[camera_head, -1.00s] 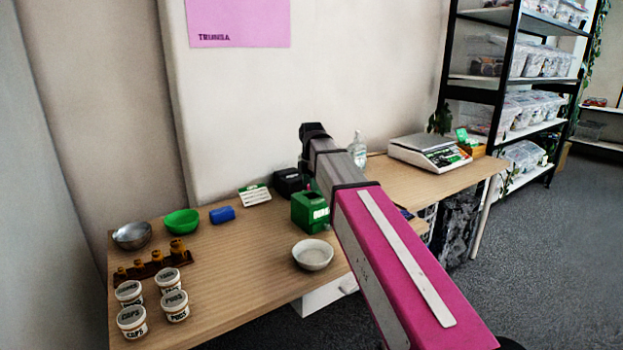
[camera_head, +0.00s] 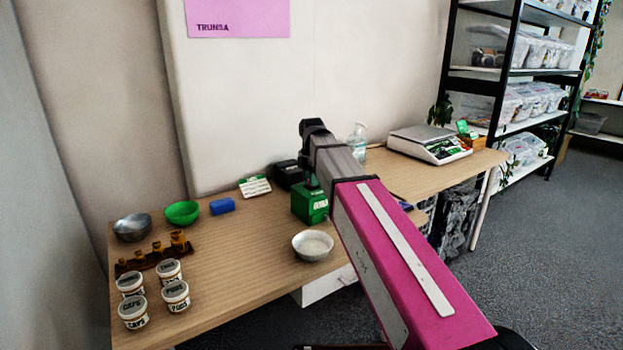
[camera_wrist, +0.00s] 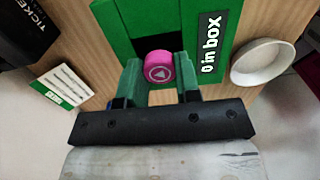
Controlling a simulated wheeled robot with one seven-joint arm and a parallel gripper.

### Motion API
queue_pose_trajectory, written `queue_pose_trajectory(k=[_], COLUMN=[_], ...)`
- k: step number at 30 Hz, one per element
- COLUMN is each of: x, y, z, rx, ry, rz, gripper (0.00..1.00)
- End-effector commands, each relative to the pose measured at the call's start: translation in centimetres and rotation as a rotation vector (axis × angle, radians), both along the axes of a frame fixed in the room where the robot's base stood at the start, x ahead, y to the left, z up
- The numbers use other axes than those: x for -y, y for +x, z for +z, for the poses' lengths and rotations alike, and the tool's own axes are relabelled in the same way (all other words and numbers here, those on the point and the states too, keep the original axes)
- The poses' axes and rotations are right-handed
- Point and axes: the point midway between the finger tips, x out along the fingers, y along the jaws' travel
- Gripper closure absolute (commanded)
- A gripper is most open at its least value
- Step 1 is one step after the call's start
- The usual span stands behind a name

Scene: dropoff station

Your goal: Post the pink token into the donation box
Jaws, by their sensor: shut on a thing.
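The pink token (camera_wrist: 159,66) shows in the wrist view as a round pink piece with a pale triangle mark on its face. My gripper (camera_wrist: 159,72) is shut on it, with one green-grey finger on each side. I cannot tell whether the token touches the box. In the head view, the donation box (camera_head: 309,205) stands on the table, partly hidden by my arm. The token is hidden there.
A white bowl (camera_head: 313,246) stands just in front of the box; it also shows in the wrist view (camera_wrist: 262,62). A black ticket box (camera_head: 288,174) and a green-white card (camera_head: 254,187) are behind. Tubs, bottles and bowls fill the table's left. A scale (camera_head: 429,143) stands right.

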Motion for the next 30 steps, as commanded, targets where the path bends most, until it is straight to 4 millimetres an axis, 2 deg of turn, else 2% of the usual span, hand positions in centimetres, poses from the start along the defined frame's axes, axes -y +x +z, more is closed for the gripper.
queue_pose_trajectory(k=[6, 7, 9, 30], x=[0.0, 0.0, 0.0, 0.0], y=[0.01, 0.01, 0.01, 0.01], z=[-0.05, -0.05, -0.05, -0.04], rx=[0.0, 0.0, 0.0, 0.0], ry=[0.0, 0.0, 0.0, 0.0], rz=[0.0, 0.0, 0.0, 0.0], gripper=[0.91, 0.6, 0.4, 0.4])
